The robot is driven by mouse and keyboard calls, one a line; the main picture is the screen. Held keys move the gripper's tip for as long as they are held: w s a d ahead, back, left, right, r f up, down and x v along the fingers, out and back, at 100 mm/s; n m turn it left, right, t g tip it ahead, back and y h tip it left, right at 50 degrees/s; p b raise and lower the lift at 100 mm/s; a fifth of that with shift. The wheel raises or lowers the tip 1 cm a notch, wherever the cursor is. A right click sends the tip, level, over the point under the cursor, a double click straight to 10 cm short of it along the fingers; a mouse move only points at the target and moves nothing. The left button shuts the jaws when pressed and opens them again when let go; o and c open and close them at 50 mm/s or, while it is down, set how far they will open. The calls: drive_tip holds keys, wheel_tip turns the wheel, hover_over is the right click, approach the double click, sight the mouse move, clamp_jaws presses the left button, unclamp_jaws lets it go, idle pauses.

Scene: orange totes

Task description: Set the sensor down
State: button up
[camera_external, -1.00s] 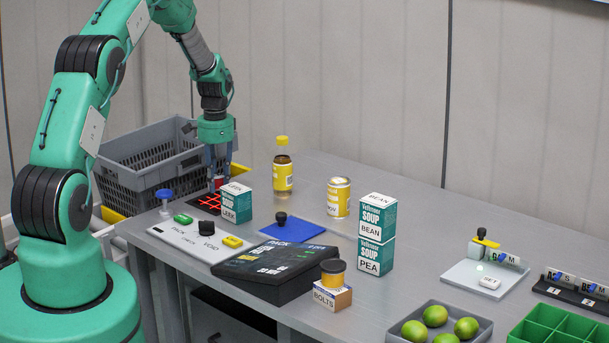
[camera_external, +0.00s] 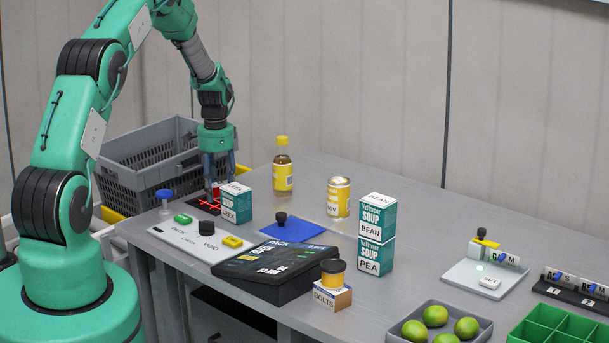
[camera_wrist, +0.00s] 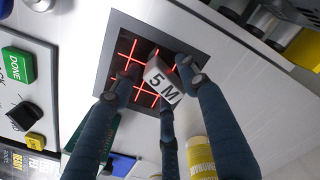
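A small whitish block marked "5 M" (camera_wrist: 162,82), which I take to be the sensor, sits over a dark square pad with glowing red lines (camera_wrist: 112,55). The pad also shows in the external view (camera_external: 204,205). My gripper (camera_wrist: 158,80) is low over the pad, its fingers spread around the block. A gap shows between the left finger and the block; the right fingertip is very close to it, and I cannot tell if they touch. In the external view my gripper (camera_external: 213,186) points down behind the leek soup box (camera_external: 237,205), and the block cannot be made out.
The leek box stands close to the right of my gripper. A blue-topped stand (camera_external: 165,200) and a button panel (camera_external: 180,238) are in front. A grey crate (camera_external: 140,165) is behind left. A yellow-labelled bottle (camera_external: 282,172) stands behind right.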

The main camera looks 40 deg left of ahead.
sight(219, 184)
drive_tip(key=shift+r, duration=0.15)
wheel_tip(219, 184, up, 12)
drive_tip(key=p, duration=0.1)
idle(0.6)
idle(0.5)
drive_tip(key=shift+d+r, duration=0.1)
drive_tip(key=s+d+r+n+t, duration=0.1)
drive_tip(key=s+d+r, duration=0.5)
drive_tip(key=r, duration=0.4)
drive_tip(key=s+d+r+t, duration=0.1)
drive_tip(key=s+d+r, duration=0.3)
drive_tip(key=d+r, duration=0.5)
drive_tip(key=s+d+r+n+t, duration=0.1)
drive_tip(key=s+d+r, duration=0.5)
drive_tip(key=r, duration=0.4)
drive_tip(key=s+d+r+t, duration=0.1)
drive_tip(key=s+d, duration=0.4)
drive_tip(key=s, duration=0.4)
drive_tip(key=s+d+r+n, duration=0.1)
drive_tip(key=s+d, duration=0.4)
drive_tip(key=s, duration=0.4)
drive_tip(key=s+d+r+n+t, duration=0.1)
drive_tip(key=s+d, duration=0.4)
drive_tip(key=s, duration=0.5)
drive_tip(key=shift+d+r+t, duration=0.15)
drive_tip(key=shift+r+t, duration=0.15)
drive_tip(key=shift+r, duration=0.15)
